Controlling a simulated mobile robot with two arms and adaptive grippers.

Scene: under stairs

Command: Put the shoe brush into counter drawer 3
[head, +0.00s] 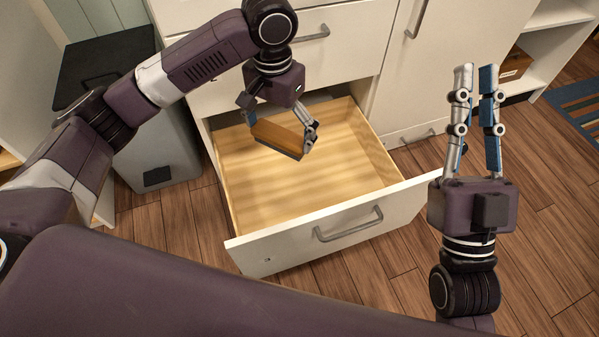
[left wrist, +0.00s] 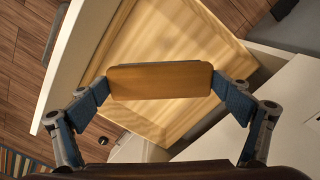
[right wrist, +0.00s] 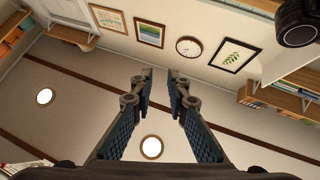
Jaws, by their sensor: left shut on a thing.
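The shoe brush (head: 278,140), a block with a brown wooden top, is held between the fingers of my left gripper (head: 281,130). The left wrist view shows the brush (left wrist: 160,80) gripped at both ends. It hangs over the pulled-out drawer (head: 340,172), which has a pale wood inside, a white front and a grey handle. The drawer's visible floor is bare; a rounded grey shape shows at its back, partly hidden. My right gripper (head: 475,100) is empty, points upward and is open with a narrow gap, right of the drawer.
White counter fronts (head: 335,60) with grey handles stand behind the drawer. A dark-lidded grey bin (head: 150,150) stands left of it, close to my left arm. Open shelves with a brown box (head: 514,65) and a striped rug (head: 580,105) are at the right. Wooden floor lies clear around the drawer.

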